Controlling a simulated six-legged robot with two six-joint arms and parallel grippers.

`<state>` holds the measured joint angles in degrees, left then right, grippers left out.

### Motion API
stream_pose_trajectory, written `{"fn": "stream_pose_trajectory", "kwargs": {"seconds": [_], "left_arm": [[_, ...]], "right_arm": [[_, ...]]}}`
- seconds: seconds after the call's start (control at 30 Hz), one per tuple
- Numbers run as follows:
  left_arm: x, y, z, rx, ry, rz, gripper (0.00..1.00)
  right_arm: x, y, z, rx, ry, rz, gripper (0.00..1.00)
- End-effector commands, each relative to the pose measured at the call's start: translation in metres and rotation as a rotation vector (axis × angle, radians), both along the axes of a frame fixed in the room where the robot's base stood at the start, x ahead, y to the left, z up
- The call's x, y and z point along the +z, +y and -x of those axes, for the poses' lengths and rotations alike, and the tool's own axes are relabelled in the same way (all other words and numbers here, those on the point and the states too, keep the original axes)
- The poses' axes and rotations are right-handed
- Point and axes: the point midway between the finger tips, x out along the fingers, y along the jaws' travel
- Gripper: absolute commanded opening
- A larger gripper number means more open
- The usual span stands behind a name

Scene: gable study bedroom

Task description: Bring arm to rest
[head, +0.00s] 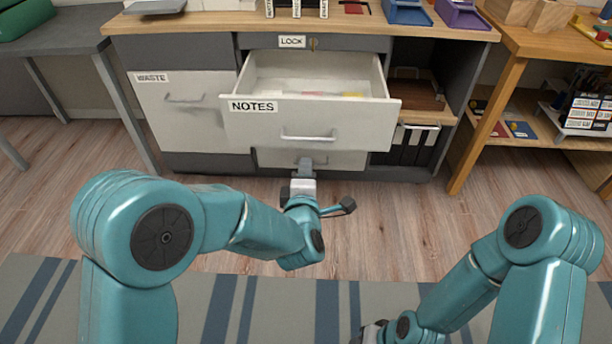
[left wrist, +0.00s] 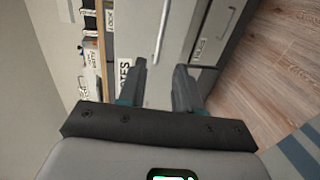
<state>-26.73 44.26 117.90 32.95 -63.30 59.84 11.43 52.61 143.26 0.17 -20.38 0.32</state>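My left gripper (head: 305,168) is in front of the cabinet, just below the open NOTES drawer (head: 330,125). In the left wrist view its two fingers (left wrist: 160,78) stand apart with nothing between them, and the drawer's label (left wrist: 125,72) and handle (left wrist: 161,32) show beyond. It looks clear of the handle, though the exact gap is hard to judge. The drawer is pulled out and holds papers and some coloured items. My right gripper (head: 370,333) shows only in part at the bottom edge of the head view, its fingers hidden.
The cabinet top (head: 220,22) holds trays and labelled holders. A WASTE door (head: 180,105) is shut on the left; open shelves (head: 425,118) are on the right. A grey desk (head: 50,42) and a wooden table (head: 550,42) flank it. The wooden floor (head: 400,215) in front is clear.

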Motion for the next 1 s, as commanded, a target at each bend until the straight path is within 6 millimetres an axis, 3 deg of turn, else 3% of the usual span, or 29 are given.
{"fn": "stream_pose_trajectory", "kwargs": {"seconds": [0.5, 0.57, 0.63, 0.77, 0.83, 0.9, 1.0], "left_arm": [[-0.001, 0.001, -0.003, 0.002, 0.002, 0.000, 0.34], [-0.004, 0.008, -0.005, 0.015, 0.007, -0.001, 0.34], [-0.015, 0.029, -0.010, 0.054, 0.027, -0.002, 0.34], [-0.067, 0.100, -0.010, 0.165, 0.131, -0.027, 0.34], [-0.113, 0.137, 0.007, 0.179, 0.244, -0.059, 0.34], [-0.160, 0.160, 0.035, 0.130, 0.388, -0.122, 0.34], [-0.219, 0.174, 0.089, -0.029, 0.604, -0.232, 0.34]], "right_arm": [[0.000, 0.000, 0.000, 0.000, 0.000, 0.000, 0.43], [0.000, 0.000, 0.000, 0.000, 0.000, 0.000, 0.43], [0.000, 0.000, 0.000, 0.000, 0.000, 0.000, 0.43], [-0.001, 0.000, 0.000, 0.000, 0.000, 0.000, 0.43], [0.000, 0.000, 0.000, 0.000, 0.000, 0.000, 0.43], [0.000, 0.000, 0.000, 0.000, 0.000, 0.000, 0.43], [0.000, 0.000, 0.000, 0.000, 0.000, 0.000, 0.43]]}}
